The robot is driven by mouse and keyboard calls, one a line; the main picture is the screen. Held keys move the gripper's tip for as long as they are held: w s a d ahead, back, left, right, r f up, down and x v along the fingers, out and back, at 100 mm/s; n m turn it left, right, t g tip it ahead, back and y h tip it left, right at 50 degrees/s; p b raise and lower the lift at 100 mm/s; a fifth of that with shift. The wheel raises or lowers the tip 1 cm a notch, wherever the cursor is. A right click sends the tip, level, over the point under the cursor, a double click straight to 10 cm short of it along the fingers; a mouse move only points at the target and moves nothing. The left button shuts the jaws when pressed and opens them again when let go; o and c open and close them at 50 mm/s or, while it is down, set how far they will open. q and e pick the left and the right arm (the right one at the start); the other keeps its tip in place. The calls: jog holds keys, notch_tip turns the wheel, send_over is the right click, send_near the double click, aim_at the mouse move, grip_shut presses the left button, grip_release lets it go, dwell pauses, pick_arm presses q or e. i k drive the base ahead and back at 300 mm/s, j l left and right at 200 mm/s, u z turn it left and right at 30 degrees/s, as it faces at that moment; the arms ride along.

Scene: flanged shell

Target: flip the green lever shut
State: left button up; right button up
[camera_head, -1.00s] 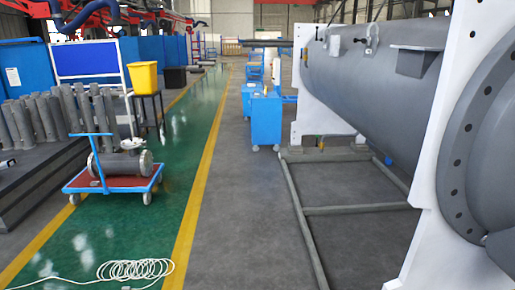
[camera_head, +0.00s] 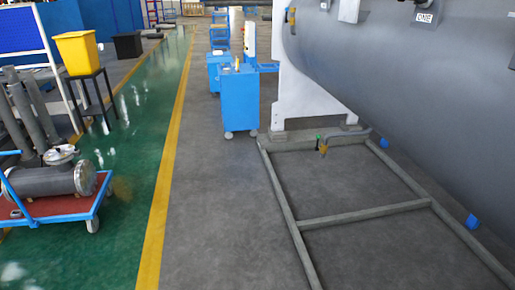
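A small green lever (camera_head: 318,139) shows as a tiny green spot on a thin pipe (camera_head: 345,134) low under the large grey shell. A yellowish part (camera_head: 323,150) hangs just below it. The lever is far off and too small to tell its exact position. The grey shell (camera_head: 420,80) fills the upper right. Neither of my grippers is in view.
A floor frame of grey bars (camera_head: 365,216) lies under the shell. Blue cabinets (camera_head: 240,100) stand by the white support (camera_head: 300,95). A red-topped cart (camera_head: 55,205) is at left. The grey floor (camera_head: 215,210) in the middle is clear.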

aim_at(318, 136)
jog(key=i+j+z, duration=0.2)
jog(key=i+z, duration=0.15)
jog(key=i+j+z, duration=0.35)
jog(key=i, duration=0.15)
jog(key=i+j+z, duration=0.15)
jog(key=i+j, duration=0.2)
jog(key=i+j+z, duration=0.15)
jog(key=i+j, duration=0.2)
jog(key=i+j+z, duration=0.15)
jog(key=i+j, duration=0.15)
jog(key=j, duration=0.15)
jog(key=i+j+z, duration=0.15)
jog(key=i+j, duration=0.15)
jog(key=j, duration=0.15)
jog(key=i+j+z, duration=0.2)
jog(key=j, duration=0.3)
jog(key=i+l, duration=0.05)
